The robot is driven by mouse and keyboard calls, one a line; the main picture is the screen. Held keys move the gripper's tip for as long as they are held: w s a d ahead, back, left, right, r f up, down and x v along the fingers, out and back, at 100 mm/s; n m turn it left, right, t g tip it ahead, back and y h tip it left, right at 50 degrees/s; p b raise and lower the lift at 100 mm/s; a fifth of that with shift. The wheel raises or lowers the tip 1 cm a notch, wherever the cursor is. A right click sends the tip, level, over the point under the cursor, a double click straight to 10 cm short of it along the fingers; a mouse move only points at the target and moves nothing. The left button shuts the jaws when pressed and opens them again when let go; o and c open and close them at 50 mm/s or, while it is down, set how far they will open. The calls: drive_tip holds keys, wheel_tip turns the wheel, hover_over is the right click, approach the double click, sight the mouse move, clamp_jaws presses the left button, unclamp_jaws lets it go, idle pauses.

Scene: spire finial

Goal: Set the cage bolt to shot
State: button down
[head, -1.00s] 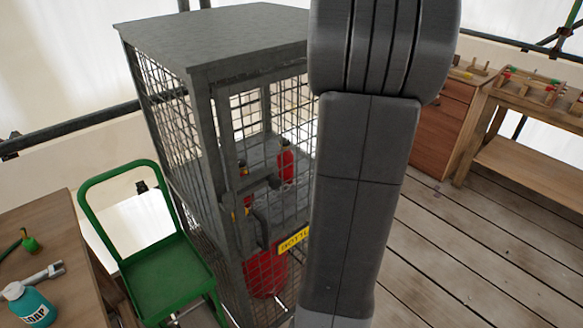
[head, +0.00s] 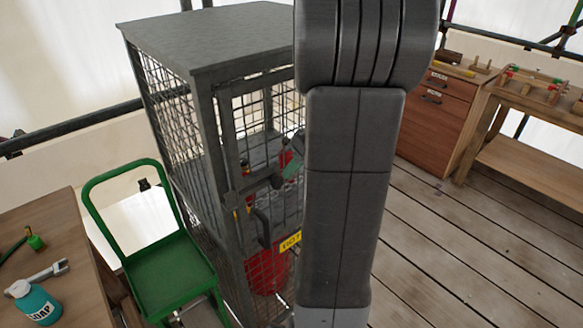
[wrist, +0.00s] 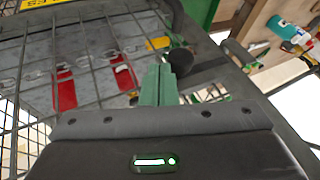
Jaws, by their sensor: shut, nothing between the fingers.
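The wire-mesh cage (head: 205,62) stands in the middle of the head view with its door side facing me. The cage bolt (head: 250,187) is a dark grey bar lying across the door's left edge, with a round dark knob at its right end. In the wrist view, the knob (wrist: 181,59) is just past my fingertips. My gripper (head: 293,164) shows green fingers at the knob's right; in the wrist view the fingers (wrist: 158,84) are together and empty. I cannot tell whether they touch the knob. My arm hides the cage's right side.
A dark door handle (head: 263,226) sits below the bolt, near a yellow sign (head: 290,243). Red bottles are inside the cage. A green trolley (head: 172,275) stands close left, beside a table (head: 75,265) with a soap bottle. Floor (head: 430,255) is clear at right.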

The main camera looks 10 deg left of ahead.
sight(276, 180)
idle(0.3)
drive_tip(key=shift+s+a+b, duration=0.25)
drive_tip(key=shift+s+a, duration=0.4)
drive_tip(key=shift+s, duration=0.2)
drive_tip(key=shift+s+a+b, duration=0.25)
drive_tip(key=shift+s+a, duration=0.35)
drive_tip(key=shift+s, duration=0.2)
drive_tip(key=shift+w, duration=0.1)
